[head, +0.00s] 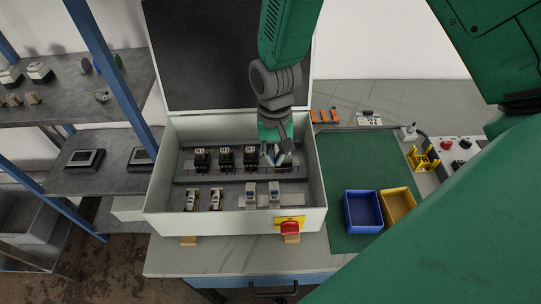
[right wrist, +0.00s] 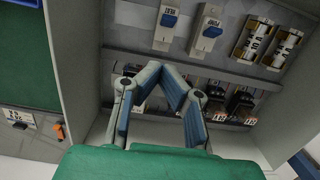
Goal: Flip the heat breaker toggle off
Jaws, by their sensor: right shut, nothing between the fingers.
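The heat breaker (head: 274,194) is the right one of two pale breakers in the front row of the open grey box. In the right wrist view the heat breaker (right wrist: 166,27) has a blue toggle and sits at top left, seen upside down; its small label is hard to read. The pump breaker (head: 250,195) stands beside it and also shows in the right wrist view (right wrist: 208,33). My right gripper (head: 275,155) is over the back row, behind the breakers and apart from them. In the wrist view its fingers (right wrist: 163,69) are shut and empty. My left gripper is not in view.
Several dark relays (head: 226,159) line the back row, partly hidden by my gripper. Two fuse holders (head: 203,200) stand left of the breakers. A red rotary switch (head: 290,228) is on the box front. Blue (head: 362,211) and yellow (head: 397,205) bins stand right of the box.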

